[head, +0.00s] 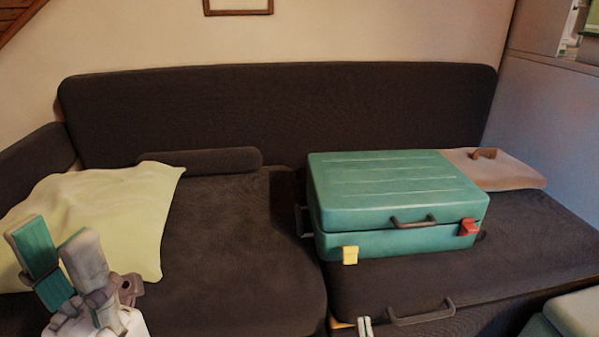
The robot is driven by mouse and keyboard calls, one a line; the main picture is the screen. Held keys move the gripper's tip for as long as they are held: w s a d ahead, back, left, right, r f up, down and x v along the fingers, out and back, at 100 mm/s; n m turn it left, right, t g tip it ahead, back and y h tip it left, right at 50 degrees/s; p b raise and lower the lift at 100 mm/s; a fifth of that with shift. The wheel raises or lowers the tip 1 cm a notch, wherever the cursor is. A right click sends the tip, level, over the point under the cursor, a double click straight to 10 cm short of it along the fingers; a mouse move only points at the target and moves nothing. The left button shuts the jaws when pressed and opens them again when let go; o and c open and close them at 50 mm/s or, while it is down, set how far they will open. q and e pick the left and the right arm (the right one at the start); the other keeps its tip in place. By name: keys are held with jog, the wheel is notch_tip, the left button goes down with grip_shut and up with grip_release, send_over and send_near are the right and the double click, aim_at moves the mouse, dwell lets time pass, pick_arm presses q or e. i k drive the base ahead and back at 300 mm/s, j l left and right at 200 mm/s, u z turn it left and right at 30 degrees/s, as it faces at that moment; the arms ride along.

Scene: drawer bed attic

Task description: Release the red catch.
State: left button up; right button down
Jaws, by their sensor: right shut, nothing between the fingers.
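The red catch (468,228) is on the front of a closed teal suitcase (395,190), near its right corner at the lid seam. It looks slightly tilted; I cannot tell whether it is fastened. A yellow catch (350,255) is near the left front corner, on the lower half. A dark handle (414,222) sits between them. My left gripper (60,257) is at the lower left, open and empty, over the sofa by the pale cushion. My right gripper (365,326) shows only its shut tips at the bottom edge, in front of and below the suitcase, apart from the red catch.
The suitcase lies on a dark sofa (240,215). A pale yellow cushion (110,205) lies at left. A beige board with a brown handle (515,172) lies behind the suitcase at right. A dark drawer handle (422,315) juts out below.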

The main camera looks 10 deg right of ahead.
aim_at(467, 226)
jog(key=k+l, duration=0.2)
jog(key=l, duration=0.15)
jog(key=k+l, duration=0.25)
jog(key=l, duration=0.15)
jog(key=k+l, duration=0.2)
jog(key=l, duration=0.15)
